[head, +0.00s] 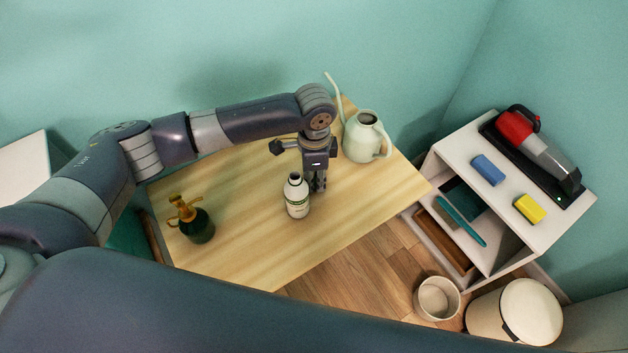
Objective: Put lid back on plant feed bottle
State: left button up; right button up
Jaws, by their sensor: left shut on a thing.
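The plant feed bottle (297,199), white with a green-marked label, stands upright on the wooden table. Its neck is uncovered and shows a dark mouth. My left gripper (319,186) points down just to the right of the bottle, its fingers close together. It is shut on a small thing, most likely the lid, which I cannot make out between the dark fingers. From this angle I cannot tell whether the fingers touch the bottle. My right gripper is not in view.
A pale watering can (365,137) stands at the table's back right, close to my left gripper. A dark green spray bottle (196,225) stands at the left. The table (262,247) front is clear. A white shelf unit (463,144) and bins stand at right.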

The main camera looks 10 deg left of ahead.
aim_at(314, 181)
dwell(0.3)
pick_arm(q)
jog(key=shift+r+b, duration=0.3)
jog(key=shift+r, duration=0.25)
notch_tip(314, 181, up, 2)
jog(key=shift+r+b, duration=0.1)
jog(key=shift+b, duration=0.4)
jog(key=s+d+b, duration=0.1)
jog(key=s+d, duration=0.2)
jog(key=s, duration=0.1)
jog(key=s+d+r+b, duration=0.1)
jog(key=s+d, duration=0.2)
jog(key=s, duration=0.1)
jog(key=s+d+b, duration=0.1)
jog(key=s+d, duration=0.2)
jog(key=s, duration=0.2)
jog(key=shift+d+r, duration=0.2)
jog(key=shift+r, duration=0.15)
